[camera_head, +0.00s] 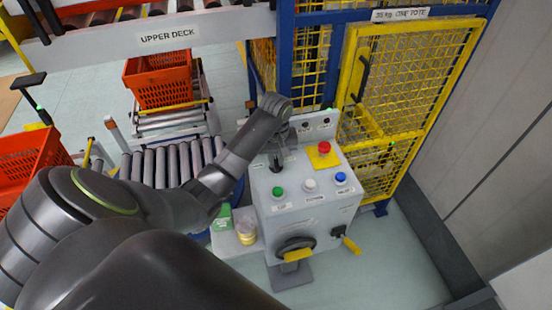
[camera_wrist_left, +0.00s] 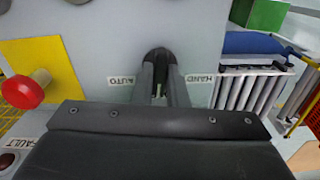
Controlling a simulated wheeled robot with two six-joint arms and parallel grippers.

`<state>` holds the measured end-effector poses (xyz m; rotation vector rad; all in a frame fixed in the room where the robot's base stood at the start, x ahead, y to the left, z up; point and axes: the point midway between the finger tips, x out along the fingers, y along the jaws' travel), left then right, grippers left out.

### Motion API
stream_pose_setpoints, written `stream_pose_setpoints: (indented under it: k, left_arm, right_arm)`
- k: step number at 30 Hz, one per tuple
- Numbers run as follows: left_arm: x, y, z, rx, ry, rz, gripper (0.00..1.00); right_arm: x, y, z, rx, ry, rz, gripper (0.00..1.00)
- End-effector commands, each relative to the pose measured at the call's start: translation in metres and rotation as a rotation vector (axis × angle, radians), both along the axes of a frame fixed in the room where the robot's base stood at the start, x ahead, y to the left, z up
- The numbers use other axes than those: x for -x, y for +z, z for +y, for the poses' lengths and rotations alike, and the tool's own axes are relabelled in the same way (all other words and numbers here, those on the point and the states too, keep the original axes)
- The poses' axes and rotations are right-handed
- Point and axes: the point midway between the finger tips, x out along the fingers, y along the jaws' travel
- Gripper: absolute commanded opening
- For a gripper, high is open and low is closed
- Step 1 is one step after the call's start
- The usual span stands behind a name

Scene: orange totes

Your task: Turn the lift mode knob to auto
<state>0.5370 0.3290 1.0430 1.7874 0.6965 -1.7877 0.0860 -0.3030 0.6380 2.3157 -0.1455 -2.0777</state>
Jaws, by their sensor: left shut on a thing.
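The dark lift mode knob (camera_wrist_left: 157,56) is on the grey control panel (camera_wrist_left: 110,30), between an AUTO label (camera_wrist_left: 121,80) and a HAND label (camera_wrist_left: 199,78) in the left wrist view. My left gripper (camera_wrist_left: 160,86) has one finger on each side of the knob and is shut on it. The fingers cover part of the knob, and I cannot tell which way it points. In the head view my left gripper (camera_head: 276,162) reaches down onto the rear left of the control box (camera_head: 290,220). My right gripper is not in view.
A red stop button (camera_head: 324,147) on a yellow plate sits right of the gripper. Green (camera_head: 278,192), white (camera_head: 309,184) and blue (camera_head: 340,178) buttons line the front. A yellow mesh fence (camera_head: 425,90) stands behind, and a roller conveyor (camera_head: 165,163) is at left.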

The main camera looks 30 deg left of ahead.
Motion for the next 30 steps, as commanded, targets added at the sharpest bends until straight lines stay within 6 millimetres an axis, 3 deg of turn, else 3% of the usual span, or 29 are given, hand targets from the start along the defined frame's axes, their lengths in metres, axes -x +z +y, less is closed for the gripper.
stream_pose_setpoints:
  k: [18,30]
  left_arm:
    - [-0.0005,0.0003,0.0006,-0.002,-0.494,-0.002,0.0]
    - [-0.0007,0.0004,0.0005,-0.002,-0.66,-0.002,0.0]
  right_arm:
    - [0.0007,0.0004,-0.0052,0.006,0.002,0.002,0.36]
    - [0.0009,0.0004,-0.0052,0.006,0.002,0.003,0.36]
